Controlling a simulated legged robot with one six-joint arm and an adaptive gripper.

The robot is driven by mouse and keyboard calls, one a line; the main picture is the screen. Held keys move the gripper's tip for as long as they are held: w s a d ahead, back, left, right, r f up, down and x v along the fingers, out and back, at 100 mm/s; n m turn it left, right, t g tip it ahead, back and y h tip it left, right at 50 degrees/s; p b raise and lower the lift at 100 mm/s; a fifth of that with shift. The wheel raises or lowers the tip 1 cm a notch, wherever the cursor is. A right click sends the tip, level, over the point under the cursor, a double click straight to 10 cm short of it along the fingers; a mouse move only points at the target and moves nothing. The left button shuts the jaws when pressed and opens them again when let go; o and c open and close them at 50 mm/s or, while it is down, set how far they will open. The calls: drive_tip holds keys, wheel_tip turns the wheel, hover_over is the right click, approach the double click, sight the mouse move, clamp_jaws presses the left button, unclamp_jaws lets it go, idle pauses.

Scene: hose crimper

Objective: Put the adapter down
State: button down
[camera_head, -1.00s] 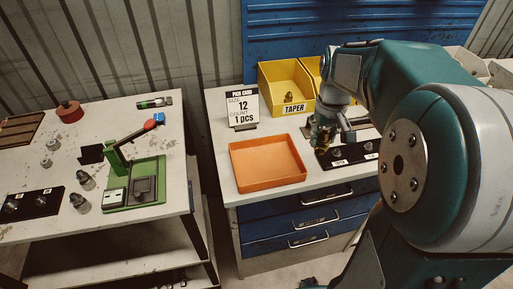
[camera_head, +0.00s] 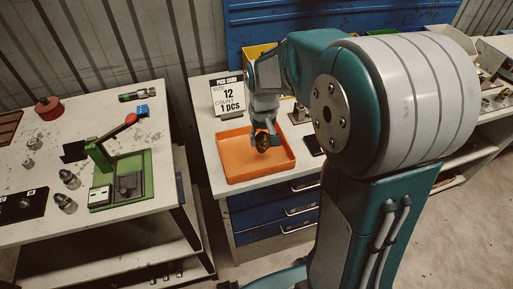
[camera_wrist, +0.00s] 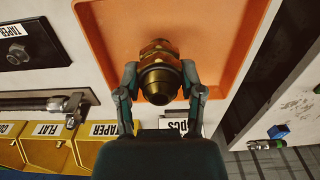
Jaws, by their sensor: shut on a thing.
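The adapter (camera_wrist: 160,77) is a brass-coloured fitting with a hex collar and a dark rounded end. My gripper (camera_wrist: 160,92) is shut on it, one finger on each side, in the wrist view. In the head view my gripper (camera_head: 264,136) points down over the orange tray (camera_head: 235,175), inside its outline, near the back right. The adapter (camera_head: 263,144) shows there as a small dark and brass shape at the fingertips. I cannot tell whether it touches the tray floor. The tray floor around it is empty.
A pick card (camera_head: 228,97) reading size 12, count 1 pcs stands behind the tray. Yellow bins (camera_wrist: 50,152) labelled TAPER and FLAT and a black TAPER block (camera_wrist: 30,48) are nearby. A green crimper (camera_head: 125,182) stands on the left table.

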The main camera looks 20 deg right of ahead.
drive_tip(key=f, duration=0.1)
drive_tip(key=a+f, duration=0.1)
drive_tip(key=f, duration=0.2)
drive_tip(key=shift+w+a+f, duration=0.3)
drive_tip(key=shift+a, duration=0.05)
drive_tip(key=shift+d, duration=0.1)
drive_tip(key=shift+f, duration=0.1)
drive_tip(key=shift+c, duration=1.1)
unclamp_jaws()
